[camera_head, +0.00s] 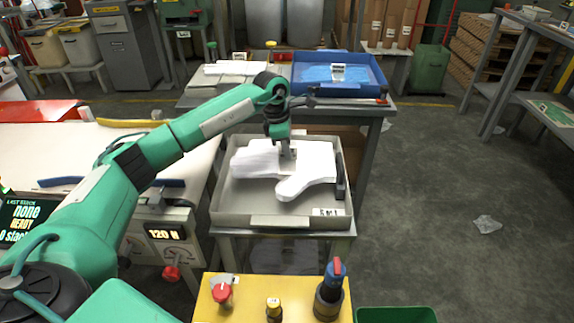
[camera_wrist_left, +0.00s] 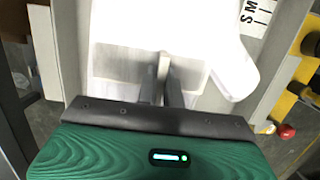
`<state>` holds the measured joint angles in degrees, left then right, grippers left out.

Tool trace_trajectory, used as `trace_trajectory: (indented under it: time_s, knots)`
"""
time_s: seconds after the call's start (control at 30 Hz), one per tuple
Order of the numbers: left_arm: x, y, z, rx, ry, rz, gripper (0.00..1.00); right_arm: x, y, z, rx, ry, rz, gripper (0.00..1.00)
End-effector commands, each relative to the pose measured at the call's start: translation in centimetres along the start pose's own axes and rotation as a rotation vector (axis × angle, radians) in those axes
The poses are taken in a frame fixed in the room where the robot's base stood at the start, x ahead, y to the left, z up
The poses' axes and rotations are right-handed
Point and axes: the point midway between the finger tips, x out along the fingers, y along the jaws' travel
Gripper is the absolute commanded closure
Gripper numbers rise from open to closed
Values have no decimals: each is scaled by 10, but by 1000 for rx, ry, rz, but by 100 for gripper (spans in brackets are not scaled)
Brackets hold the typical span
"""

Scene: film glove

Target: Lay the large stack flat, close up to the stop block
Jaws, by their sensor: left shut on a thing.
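The large stack (camera_head: 262,160) is white, thick and glove-shaped, with its thumb part toward the front. It is in or just above the grey tray (camera_head: 231,207), roughly level; I cannot tell whether it rests on the floor. My left gripper (camera_head: 287,152) is shut on the stack from above. In the left wrist view the fingers (camera_wrist_left: 162,76) reach onto the white stack (camera_wrist_left: 125,30). The dark stop block (camera_head: 341,181) is at the tray's right side, very near the stack's right end; any gap is too small to tell. My right gripper is not in view.
Behind stands a table with a blue tray (camera_head: 311,91) and white sheets (camera_head: 229,69). A yellow bench (camera_head: 249,288) with knobbed tools is in front. A white press table (camera_head: 60,150) is left. Floor at right is mostly clear.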

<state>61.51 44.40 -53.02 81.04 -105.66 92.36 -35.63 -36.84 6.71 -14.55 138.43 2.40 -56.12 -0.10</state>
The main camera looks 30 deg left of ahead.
Motion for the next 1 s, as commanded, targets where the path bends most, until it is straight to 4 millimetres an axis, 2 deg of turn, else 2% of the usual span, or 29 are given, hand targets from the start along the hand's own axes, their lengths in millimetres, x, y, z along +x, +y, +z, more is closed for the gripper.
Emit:
trace_trajectory:
  time_s: [0.23,0.47,0.83,0.9,0.97,1.0]
  knots:
    - [19,0,-4,1,0,-1,100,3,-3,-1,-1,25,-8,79]
    - [50,0,-11,-1,0,0,100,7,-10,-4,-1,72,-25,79]
    - [55,0,-11,0,-1,1,100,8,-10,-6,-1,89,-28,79]
    - [54,0,-11,0,-1,1,80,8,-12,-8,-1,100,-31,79]
    - [54,0,-11,0,-1,1,70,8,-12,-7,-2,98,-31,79]
    - [54,0,-11,0,-1,1,70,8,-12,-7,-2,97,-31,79]
